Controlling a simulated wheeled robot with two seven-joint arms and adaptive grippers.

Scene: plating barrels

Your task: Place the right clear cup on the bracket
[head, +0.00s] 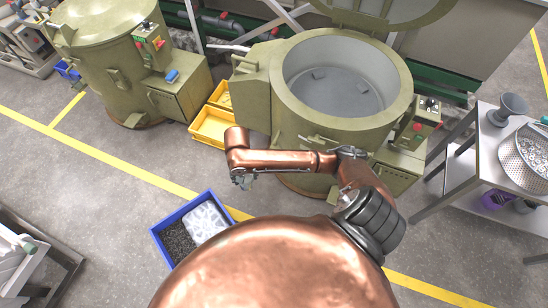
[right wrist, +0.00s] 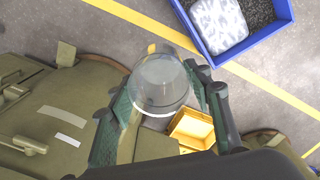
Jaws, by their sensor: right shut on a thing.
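A clear cup (right wrist: 162,86) sits between the two dark green fingers of my right gripper (right wrist: 160,108) in the right wrist view. The fingers are shut on its sides, and the floor shows through it. In the head view my right gripper (head: 242,181) hangs at the end of the copper arm, in front of the open olive barrel machine (head: 290,125) and above the floor. The cup cannot be made out clearly there. I cannot pick out the bracket for certain in either view. My left gripper is not in view.
A blue crate (head: 160,238) with dark bits and a white bag stands on the floor below. Yellow bins (head: 212,128) stand between the open machine and a second olive machine (head: 105,60). A metal table (head: 482,165) with a strainer is at the right.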

